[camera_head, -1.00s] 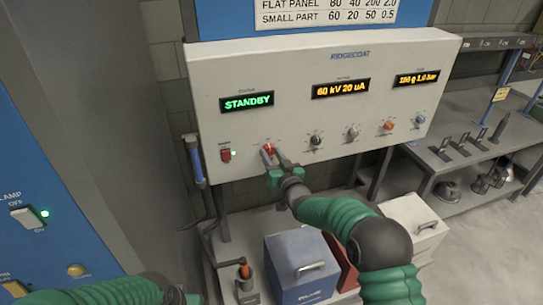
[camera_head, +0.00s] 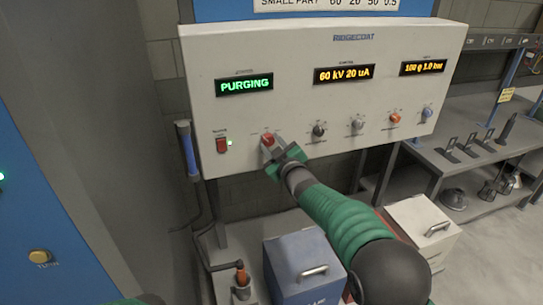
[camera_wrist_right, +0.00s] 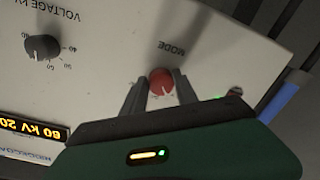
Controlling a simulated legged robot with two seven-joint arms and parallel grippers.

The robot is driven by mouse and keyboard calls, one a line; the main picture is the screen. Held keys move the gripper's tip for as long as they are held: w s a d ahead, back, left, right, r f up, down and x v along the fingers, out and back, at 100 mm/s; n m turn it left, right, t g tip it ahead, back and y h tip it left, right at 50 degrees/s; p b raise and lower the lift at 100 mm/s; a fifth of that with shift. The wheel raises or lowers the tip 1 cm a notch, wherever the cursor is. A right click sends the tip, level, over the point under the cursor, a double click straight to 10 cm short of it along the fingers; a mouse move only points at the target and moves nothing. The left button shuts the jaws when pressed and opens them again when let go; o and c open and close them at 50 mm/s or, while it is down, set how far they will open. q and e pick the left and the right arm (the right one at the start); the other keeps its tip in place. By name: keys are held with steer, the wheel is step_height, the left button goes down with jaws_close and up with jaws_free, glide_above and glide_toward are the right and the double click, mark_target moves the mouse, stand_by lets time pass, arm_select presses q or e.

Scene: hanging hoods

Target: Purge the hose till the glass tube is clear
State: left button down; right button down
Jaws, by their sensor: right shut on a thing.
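The white control panel (camera_head: 300,50) has a green display (camera_head: 244,85) that reads PURGING. My right gripper (camera_head: 268,143) is at the red MODE knob, which sits between its two fingers in the right wrist view (camera_wrist_right: 160,82); the gripper is shut on it. The glass tube (camera_head: 188,147) seems to be the blue upright tube at the panel's left edge; it also shows in the right wrist view (camera_wrist_right: 278,106). The hose (camera_head: 200,216) looks like the dark line running down below it. My left gripper is not in view.
A red power switch (camera_head: 222,145) with a lit lamp is left of the knob. More knobs, such as the voltage knob (camera_head: 319,129), line the panel to the right. A blue box (camera_head: 300,262) and a white box (camera_head: 424,225) stand below. Metal shelves (camera_head: 470,180) are at right.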

steer(key=shift+a+n+b, duration=0.15)
steer(key=shift+n+b, duration=1.35)
steer(key=shift+n, duration=0.2)
steer(key=c, duration=1.4)
jaws_free()
steer(key=shift+f, duration=0.1)
steer(key=o, duration=0.5)
steer(key=shift+s+r, duration=0.25)
steer(key=shift+s, duration=0.05)
steer(key=shift+c, duration=0.2)
steer(key=shift+w, duration=0.1)
